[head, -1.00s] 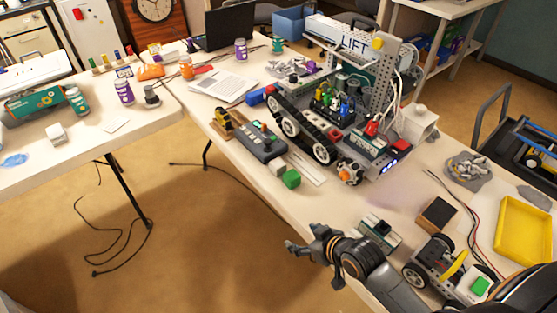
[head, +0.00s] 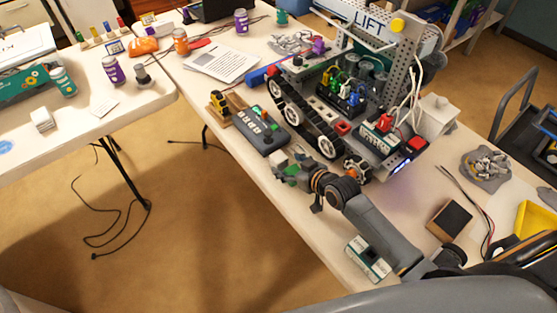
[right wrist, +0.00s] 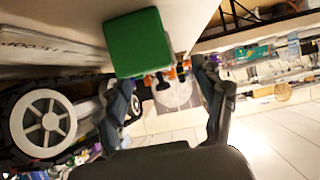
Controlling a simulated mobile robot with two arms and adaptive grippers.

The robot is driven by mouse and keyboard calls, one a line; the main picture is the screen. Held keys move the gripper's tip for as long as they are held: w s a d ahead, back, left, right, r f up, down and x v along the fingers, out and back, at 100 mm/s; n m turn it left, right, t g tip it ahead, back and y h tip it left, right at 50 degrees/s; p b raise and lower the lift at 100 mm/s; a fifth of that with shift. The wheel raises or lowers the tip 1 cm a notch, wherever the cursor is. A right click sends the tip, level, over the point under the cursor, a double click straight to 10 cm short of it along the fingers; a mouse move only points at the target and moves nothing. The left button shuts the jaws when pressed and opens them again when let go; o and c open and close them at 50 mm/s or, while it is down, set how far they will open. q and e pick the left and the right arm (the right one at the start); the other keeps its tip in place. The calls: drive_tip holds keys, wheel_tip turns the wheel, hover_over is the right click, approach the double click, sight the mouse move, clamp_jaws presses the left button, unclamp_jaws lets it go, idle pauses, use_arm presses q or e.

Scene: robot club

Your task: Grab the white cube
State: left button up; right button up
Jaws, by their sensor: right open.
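The small white cube (head: 280,158) is on the near edge of the long table in the head view, partly hidden by my right gripper (head: 287,172). The green cube (head: 291,170) is close beside it, also partly covered. In the right wrist view the green cube (right wrist: 138,42) shows large, just beyond the fingertips of my open right gripper (right wrist: 166,98). Nothing is held between the fingers. My left gripper is not in view.
A tracked robot (head: 325,110) stands just behind the cubes. A grey controller box (head: 262,130) lies to their left. A small white-and-green module (head: 367,258) sits near the front edge, beside my right arm. Another white block (head: 42,120) is on the left table.

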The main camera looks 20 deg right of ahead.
sight(280, 159)
drive_tip(key=x, duration=0.4)
drive_tip(key=shift+w+a+r, duration=0.1)
drive_tip(key=shift+w+r, duration=0.15)
drive_tip(key=shift+w, duration=0.25)
drive_tip(key=shift+w+a+f, duration=0.1)
drive_tip(key=shift+w+f, duration=0.1)
drive_tip(key=shift+w, duration=0.15)
drive_tip(key=shift+w+f, duration=0.1)
drive_tip(key=c, duration=0.6)
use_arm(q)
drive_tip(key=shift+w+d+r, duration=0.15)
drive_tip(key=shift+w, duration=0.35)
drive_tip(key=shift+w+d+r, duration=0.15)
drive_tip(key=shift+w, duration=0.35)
use_arm(e)
drive_tip(key=c, duration=0.6)
